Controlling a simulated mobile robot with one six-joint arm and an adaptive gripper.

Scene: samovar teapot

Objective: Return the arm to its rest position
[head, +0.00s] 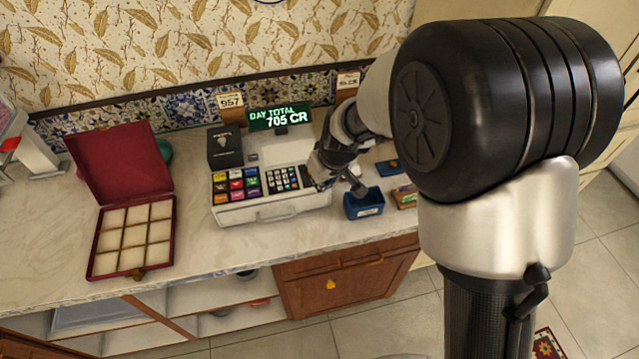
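My arm fills the right side of the head view, with a large black joint and silver and dark links in front. My gripper (342,183) is beyond it, above the counter between the cash register (270,208) and a small blue open box (364,204). One dark finger part reaches down close to the blue box's rim; I cannot tell whether it touches. The fingertips are small and partly merged with the dark wrist, so the opening is unclear. I see no object clearly held.
The marble counter (196,240) holds an open red case (131,220) with pale compartments and a black box (224,148). A green display (280,117) reads "DAY TOTAL 705 CR". The tiled wall stands close behind. Open shelves and a wooden drawer (345,287) are below.

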